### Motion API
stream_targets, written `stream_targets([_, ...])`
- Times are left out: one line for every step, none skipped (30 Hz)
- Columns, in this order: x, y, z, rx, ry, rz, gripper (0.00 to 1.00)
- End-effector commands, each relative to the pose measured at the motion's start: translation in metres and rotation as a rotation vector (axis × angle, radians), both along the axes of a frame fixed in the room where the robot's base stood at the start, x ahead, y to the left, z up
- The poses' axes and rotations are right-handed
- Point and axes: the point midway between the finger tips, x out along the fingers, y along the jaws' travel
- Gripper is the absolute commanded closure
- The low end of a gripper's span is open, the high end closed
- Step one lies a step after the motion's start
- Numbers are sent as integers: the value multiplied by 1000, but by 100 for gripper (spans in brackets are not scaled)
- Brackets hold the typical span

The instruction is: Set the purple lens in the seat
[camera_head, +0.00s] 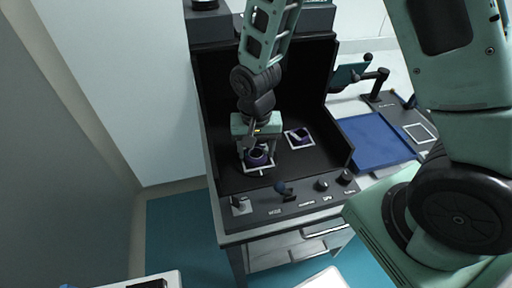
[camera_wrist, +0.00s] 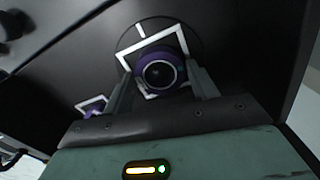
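The purple lens (camera_head: 258,157) is a short round barrel with dark glass, upright over a white square outline (camera_head: 262,171) on the black table. In the wrist view the lens (camera_wrist: 160,72) sits between my two fingertips, with the white outline (camera_wrist: 125,53) behind it. My gripper (camera_wrist: 162,82) points down, and its fingers lie close against both sides of the lens. I cannot tell whether the lens's underside touches the table. A second white square (camera_head: 299,137) with a purple piece in it lies to the right; its details are too small to tell.
Dark raised walls close the table's back and sides. A front panel carries knobs (camera_head: 321,184) and a small lever (camera_head: 284,188). A blue mat (camera_head: 375,141) lies on the surface to the right. The black surface around the two squares is mostly clear.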

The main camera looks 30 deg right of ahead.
Motion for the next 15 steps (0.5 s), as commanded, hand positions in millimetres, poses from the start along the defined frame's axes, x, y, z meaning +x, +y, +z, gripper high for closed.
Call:
stream_targets([0,0,0,0,0,0,26])
stream_targets([0,0,0,0,0,0,26])
stream_targets([0,0,0,0,0,0,26])
stream_targets([0,0,0,0,0,0,26])
stream_targets([0,0,0,0,0,0,26])
stream_targets([0,0,0,0,0,0,26])
stream_targets([0,0,0,0,1,0,26])
stream_targets([0,0,0,0,1,0,26])
stream_targets([0,0,1,0,0,0,26])
stream_targets([0,0,1,0,0,0,26])
stream_targets([0,0,3,0,0,0,26])
stream_targets([0,0,6,1,0,0,26])
stream_targets([0,0,7,1,-1,0,26])
stream_targets([0,0,10,1,-1,0,26])
stream_targets([1,1,15,2,-4,0,26])
